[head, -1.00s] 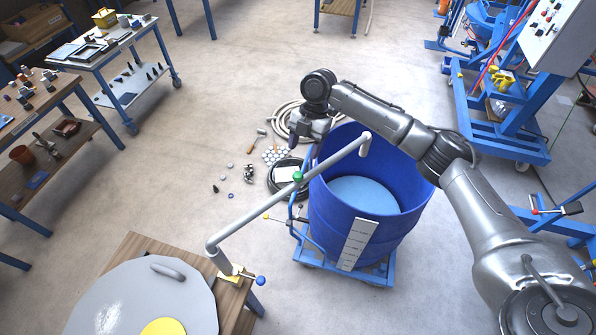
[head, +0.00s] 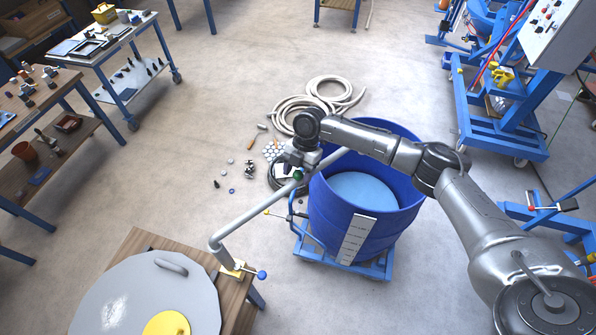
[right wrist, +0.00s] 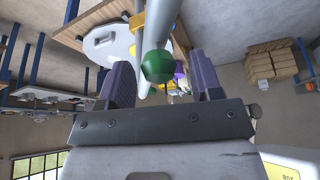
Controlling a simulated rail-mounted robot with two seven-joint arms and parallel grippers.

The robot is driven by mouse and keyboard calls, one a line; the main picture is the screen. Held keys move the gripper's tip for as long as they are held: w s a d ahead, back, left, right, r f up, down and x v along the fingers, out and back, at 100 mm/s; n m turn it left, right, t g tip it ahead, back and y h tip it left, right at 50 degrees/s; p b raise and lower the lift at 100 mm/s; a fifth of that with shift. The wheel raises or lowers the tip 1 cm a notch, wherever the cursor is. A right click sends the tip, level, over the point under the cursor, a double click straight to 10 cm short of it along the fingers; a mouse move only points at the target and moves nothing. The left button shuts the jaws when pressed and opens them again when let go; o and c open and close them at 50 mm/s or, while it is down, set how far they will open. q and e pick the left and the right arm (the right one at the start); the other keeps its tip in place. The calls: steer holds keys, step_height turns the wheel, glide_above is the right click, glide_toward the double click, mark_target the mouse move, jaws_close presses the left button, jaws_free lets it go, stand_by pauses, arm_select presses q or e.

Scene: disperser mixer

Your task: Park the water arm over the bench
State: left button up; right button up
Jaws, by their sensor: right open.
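The water arm (head: 258,207) is a grey pipe that rises from a yellow clamp at the bench (head: 236,289) edge and reaches over the blue drum (head: 338,215). A green knob (head: 297,174) sits on the pipe, left of the drum rim. My right forearm hides the spout end. My right gripper (head: 300,160) is open at the green knob. In the right wrist view, the knob (right wrist: 157,66) and pipe lie ahead between the two spread fingers (right wrist: 162,82). I cannot tell whether either finger touches them. My left gripper is not in view.
A grey round lid (head: 120,290) with a yellow disc lies on the bench. The drum stands on a blue wheeled dolly (head: 345,262). A coiled hose (head: 325,100) and small parts lie on the floor behind. A blue machine frame (head: 490,110) stands at the right.

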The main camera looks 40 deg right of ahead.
steer(key=shift+c, duration=0.3)
jaws_close()
